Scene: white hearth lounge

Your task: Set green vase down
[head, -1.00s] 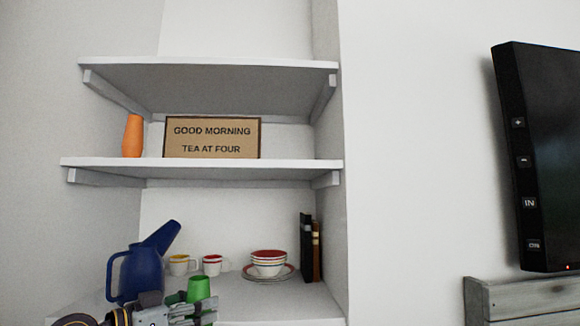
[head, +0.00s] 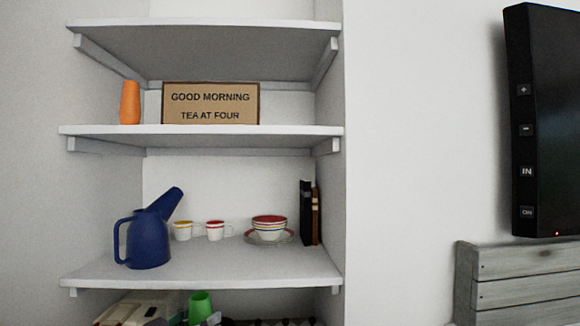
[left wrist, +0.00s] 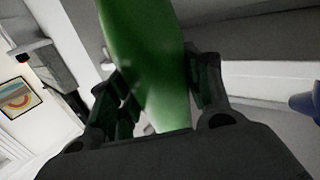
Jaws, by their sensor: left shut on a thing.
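The green vase (head: 200,305) shows at the bottom of the head view, below the front edge of the lowest visible white shelf (head: 215,262). In the left wrist view the vase (left wrist: 148,60) stands large between the fingers of my left gripper (left wrist: 158,90), which is shut on it. In the head view only a small part of my left gripper (head: 212,319) shows beside the vase; the rest is below the frame. The vase's lower end is hidden in the head view. My right gripper is not in view.
The lowest visible shelf holds a blue watering can (head: 148,240), two cups (head: 215,231), stacked bowls (head: 269,227) and dark books (head: 306,212). Its front middle is bare. Above stand an orange vase (head: 130,102) and a sign (head: 210,104). A pale box-like thing (head: 135,308) lies below.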

